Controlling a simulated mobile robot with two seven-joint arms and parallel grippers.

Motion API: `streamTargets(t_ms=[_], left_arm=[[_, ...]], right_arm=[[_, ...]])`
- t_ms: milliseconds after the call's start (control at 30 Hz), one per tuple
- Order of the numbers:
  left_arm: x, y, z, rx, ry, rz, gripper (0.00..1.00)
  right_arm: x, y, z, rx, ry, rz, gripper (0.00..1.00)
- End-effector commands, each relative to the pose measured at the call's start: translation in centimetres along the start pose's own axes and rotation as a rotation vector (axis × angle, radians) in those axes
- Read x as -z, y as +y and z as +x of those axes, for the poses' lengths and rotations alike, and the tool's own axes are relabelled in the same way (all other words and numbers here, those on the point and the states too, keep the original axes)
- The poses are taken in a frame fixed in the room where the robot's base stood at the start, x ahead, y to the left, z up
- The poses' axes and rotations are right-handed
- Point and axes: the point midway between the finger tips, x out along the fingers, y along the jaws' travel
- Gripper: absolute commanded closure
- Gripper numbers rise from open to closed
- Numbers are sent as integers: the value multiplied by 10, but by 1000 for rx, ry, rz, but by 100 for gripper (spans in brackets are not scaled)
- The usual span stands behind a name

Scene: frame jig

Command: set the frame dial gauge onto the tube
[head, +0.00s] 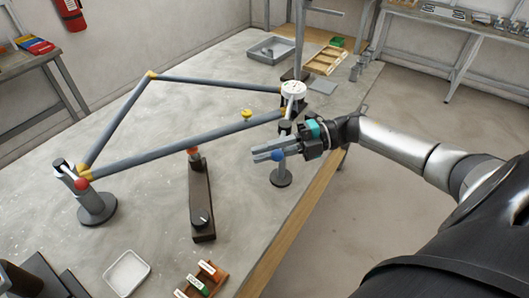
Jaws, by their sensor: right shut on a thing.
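The grey tube frame (180,146) with yellow joints lies slanted across the table, its left corner at a post on a round base (97,208). A white round piece with dark marks (293,88) sits at its right corner; I cannot tell if it is the dial gauge. My right gripper (263,154) is just below that corner, near the table's right edge. My left gripper is not in view.
A dark bar fixture (201,205) with a red tip stands mid-table. A white tray (127,272) and a brown rack (205,278) lie at the front. A grey tray (271,51) and a wooden tray (326,60) lie at the back.

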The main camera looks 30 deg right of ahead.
Motion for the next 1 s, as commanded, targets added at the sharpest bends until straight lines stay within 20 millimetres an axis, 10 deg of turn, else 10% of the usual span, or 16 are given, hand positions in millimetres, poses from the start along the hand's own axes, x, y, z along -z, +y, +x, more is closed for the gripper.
streamTargets(t_ms=[200,233,500,1000], left_arm=[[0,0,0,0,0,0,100],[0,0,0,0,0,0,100],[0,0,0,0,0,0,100],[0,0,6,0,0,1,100]], right_arm=[[0,0,-1,2,2,0,100],[0,0,-1,2,2,0,83],[0,0,0,1,1,0,55],[-1,-2,-35,5,-4,2,55]])
